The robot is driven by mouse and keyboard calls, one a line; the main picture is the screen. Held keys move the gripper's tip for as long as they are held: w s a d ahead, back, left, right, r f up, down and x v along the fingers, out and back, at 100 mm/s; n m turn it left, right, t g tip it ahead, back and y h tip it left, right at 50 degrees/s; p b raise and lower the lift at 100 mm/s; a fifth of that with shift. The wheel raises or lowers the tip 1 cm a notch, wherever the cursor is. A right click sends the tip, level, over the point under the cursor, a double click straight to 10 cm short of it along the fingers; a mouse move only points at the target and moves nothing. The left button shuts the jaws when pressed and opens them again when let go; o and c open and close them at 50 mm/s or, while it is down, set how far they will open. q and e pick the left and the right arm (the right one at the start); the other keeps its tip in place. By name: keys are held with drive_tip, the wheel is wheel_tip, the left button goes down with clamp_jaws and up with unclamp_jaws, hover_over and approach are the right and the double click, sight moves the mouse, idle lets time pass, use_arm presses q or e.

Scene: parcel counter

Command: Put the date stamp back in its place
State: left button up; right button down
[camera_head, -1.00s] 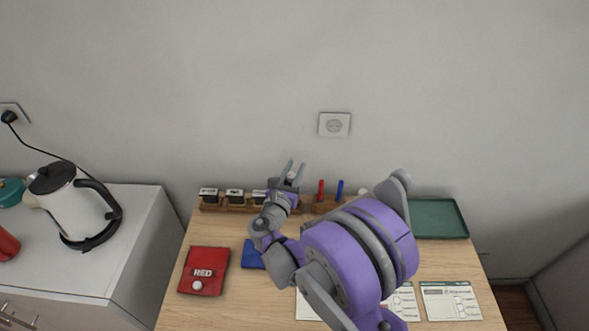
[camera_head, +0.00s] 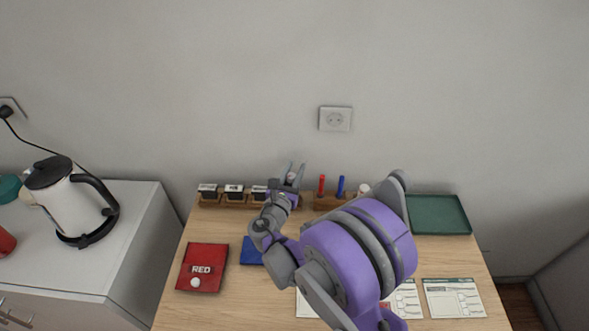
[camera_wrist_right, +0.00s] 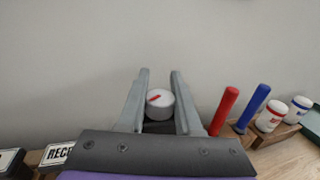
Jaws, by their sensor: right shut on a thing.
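My right gripper (camera_head: 296,166) is shut on a stamp with a round white knob (camera_wrist_right: 160,103) that bears a red mark, seen between the fingers in the right wrist view. A dark part shows below the knob; its lower end is hidden by my gripper. I take it for the date stamp, but no label on it can be read. The gripper is at the wooden stamp rack (camera_head: 221,204), near its right end. Whether the stamp touches the rack is hidden. My left gripper is not in view.
Several labelled stamps (camera_head: 234,190) stand in the rack. To the right, a holder has a red marker (camera_head: 321,184), a blue marker (camera_head: 341,186) and white-topped items. A red pad (camera_head: 202,268), blue pad (camera_head: 251,252), printed cards (camera_head: 453,298) and green tray (camera_head: 438,214) lie on the table.

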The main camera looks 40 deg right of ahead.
drive_tip(key=shift+f+b, duration=1.45)
drive_tip(key=shift+f, duration=0.35)
drive_tip(key=c, duration=0.8)
unclamp_jaws()
drive_tip(key=shift+b+v, duration=0.3)
drive_tip(key=shift+v, duration=2.3)
drive_tip(key=o, duration=0.6)
drive_tip(key=shift+c, duration=0.2)
